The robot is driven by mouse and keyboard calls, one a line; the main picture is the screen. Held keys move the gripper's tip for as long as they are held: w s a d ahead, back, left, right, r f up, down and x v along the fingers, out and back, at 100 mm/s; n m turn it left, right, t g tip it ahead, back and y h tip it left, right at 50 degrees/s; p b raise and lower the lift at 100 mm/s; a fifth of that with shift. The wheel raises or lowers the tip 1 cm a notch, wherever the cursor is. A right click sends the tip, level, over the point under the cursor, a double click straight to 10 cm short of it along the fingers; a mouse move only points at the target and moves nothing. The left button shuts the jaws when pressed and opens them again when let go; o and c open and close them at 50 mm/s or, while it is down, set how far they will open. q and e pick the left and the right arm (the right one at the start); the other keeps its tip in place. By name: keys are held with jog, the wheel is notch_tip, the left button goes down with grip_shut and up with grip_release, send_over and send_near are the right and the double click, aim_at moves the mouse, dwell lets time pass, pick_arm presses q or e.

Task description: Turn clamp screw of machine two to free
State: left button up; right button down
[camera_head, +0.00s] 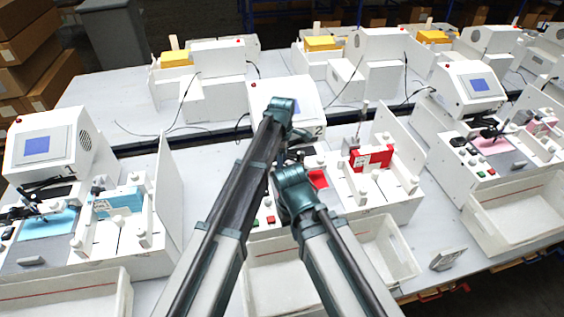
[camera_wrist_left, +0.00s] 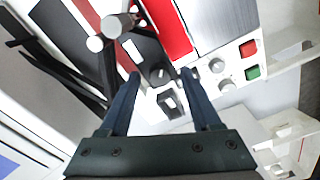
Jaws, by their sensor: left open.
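Machine two (camera_head: 318,131), white with a "2" label, stands in the middle of the head view, largely hidden behind my arms. In the left wrist view, a grey cylindrical knob (camera_wrist_left: 116,26) with a white-ended rod sits on the carriage at upper left, beside a red sheet (camera_wrist_left: 167,28); it may be the clamp screw, but I cannot tell its setting. My left gripper (camera_wrist_left: 160,79) is open and empty below it, over the control panel. A small dark knob (camera_wrist_left: 159,74) shows between its fingertips, apart from them.
The panel also bears a red button (camera_wrist_left: 248,49), a green button (camera_wrist_left: 252,71) and pale knobs. Black carriage arms lie left of my fingers. Similar machines stand left, with a blue sheet (camera_head: 48,224), and right. A white tray (camera_head: 398,254) fronts machine two.

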pick_arm(q)
jog(key=shift+r, duration=0.15)
notch_tip(320, 180, up, 14)
jog(key=p, duration=1.3)
jog(key=shift+f+p, duration=0.2)
jog(key=shift+p, duration=0.2)
jog(key=shift+s, duration=0.1)
jog(key=s+a+m, duration=1.5)
jog(key=s+a, duration=0.5)
jog(key=s, duration=0.2)
jog(key=s+d+f+m+b, duration=0.1)
jog(key=d+f+b, duration=0.2)
jog(key=f+b, duration=0.4)
jog(key=s+d+f+m+b, duration=0.1)
jog(key=d+f+b, duration=0.3)
jog(key=f+b, duration=0.4)
jog(key=s+d+f+m+y+b, duration=0.1)
jog(key=s+d+f+m+b, duration=0.1)
jog(key=f+b, duration=0.6)
jog(key=shift+s+d, duration=0.7)
jog(key=shift+d, duration=0.35)
